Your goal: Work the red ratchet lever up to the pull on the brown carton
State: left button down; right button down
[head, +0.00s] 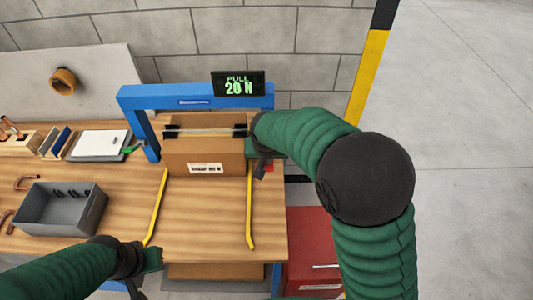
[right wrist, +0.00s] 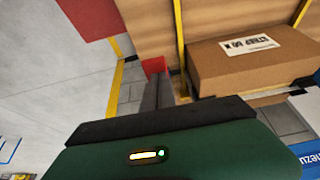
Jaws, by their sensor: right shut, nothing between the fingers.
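The brown carton (head: 223,152) sits on the wooden bench under a blue frame (head: 195,101), with a pale band across its top and black pieces at both ends. It also shows in the right wrist view (right wrist: 250,68). A sign (head: 238,84) reads PULL 20 N. A small red part, apparently the ratchet lever (head: 268,168), shows beside the carton's right side, mostly hidden by my right gripper (head: 259,172). In the right wrist view the red lever (right wrist: 153,66) is just beyond my shut, empty fingers; contact is unclear. My left gripper (head: 146,262) is at the bench's front, its fingers unclear.
Yellow rails (head: 156,207) run along the bench on both sides of the carton. A grey bin (head: 62,208) and a clipboard (head: 101,144) lie left. A red cabinet (head: 313,245) stands right of the bench. The bench in front of the carton is clear.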

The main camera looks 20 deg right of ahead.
jog(key=shift+s+f+b, duration=0.2)
jog(key=shift+f+b, duration=0.2)
jog(key=shift+f, duration=0.6)
pick_arm(q)
jog(key=shift+f, duration=0.7)
pick_arm(e)
jog(key=shift+s+f, duration=0.15)
jog(key=shift+s, duration=0.05)
pick_arm(q)
jog(key=shift+r, duration=0.15)
